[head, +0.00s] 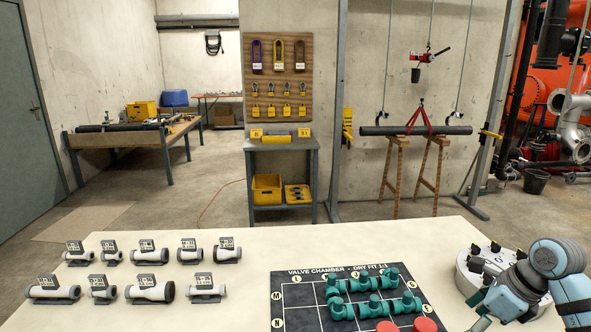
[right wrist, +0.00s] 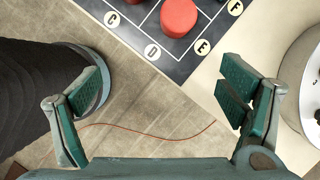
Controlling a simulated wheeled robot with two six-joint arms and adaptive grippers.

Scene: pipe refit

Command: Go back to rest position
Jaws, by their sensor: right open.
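My right gripper (right wrist: 165,105) is open and empty in the right wrist view, above the floor and the table's edge. In the head view my right arm (head: 545,262) comes in at the right edge, with its gripper low beside the round white turntable. The dark mat (head: 290,300), lettered "Valve Chamber - Dry Fit 1:1", lies on the table with teal fittings (head: 372,305) and red discs (head: 425,325) on it. A red disc (right wrist: 178,16) and the mat's corner (right wrist: 160,48) also show in the right wrist view. My left gripper is not in view.
White pipe fittings (head: 150,292) with labels stand in two rows at the table's left. The round white unit (head: 470,280) is close to my right arm. The table (head: 235,310) is bare between the fittings and the mat. A workbench (head: 120,140) and lock board stand behind.

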